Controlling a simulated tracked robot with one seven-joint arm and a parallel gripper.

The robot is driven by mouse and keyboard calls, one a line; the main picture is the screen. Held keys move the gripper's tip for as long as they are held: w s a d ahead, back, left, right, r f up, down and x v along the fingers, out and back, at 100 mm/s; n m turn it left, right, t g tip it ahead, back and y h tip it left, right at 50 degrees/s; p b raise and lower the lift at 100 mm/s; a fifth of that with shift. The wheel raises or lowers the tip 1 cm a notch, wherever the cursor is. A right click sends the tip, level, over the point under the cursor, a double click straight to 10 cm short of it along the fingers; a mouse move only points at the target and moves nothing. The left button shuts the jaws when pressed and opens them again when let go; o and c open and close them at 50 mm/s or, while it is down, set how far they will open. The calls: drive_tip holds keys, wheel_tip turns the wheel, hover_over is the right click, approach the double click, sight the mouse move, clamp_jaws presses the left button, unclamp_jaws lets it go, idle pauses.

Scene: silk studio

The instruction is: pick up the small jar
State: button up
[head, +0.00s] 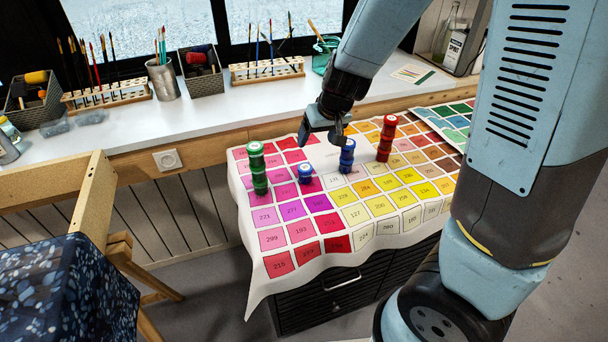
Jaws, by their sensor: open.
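A small blue jar (305,173) with a pale top stands alone on the colour-chart cloth (335,246). To its right stands a taller blue stack of jars (347,157). A tall green stack (257,170) is to the left, and a tall red stack (386,140) is farther right. My gripper (323,138) is open and points down above the cloth. In the picture it is above and between the small jar and the blue stack. It appears empty and apart from them, though its exact height is hard to tell.
The cloth drapes over a dark drawer cabinet (330,290). Behind it is a white counter (228,108) with brush racks, a metal cup (163,80) and baskets. A wooden frame (92,195) with speckled blue fabric stands left. The cloth's front area is clear.

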drive_tip(key=h, duration=0.1)
approach(305, 167)
drive_tip(key=shift+x, duration=6.1)
drive_tip(key=shift+c, duration=0.3)
drive_tip(key=c, duration=1)
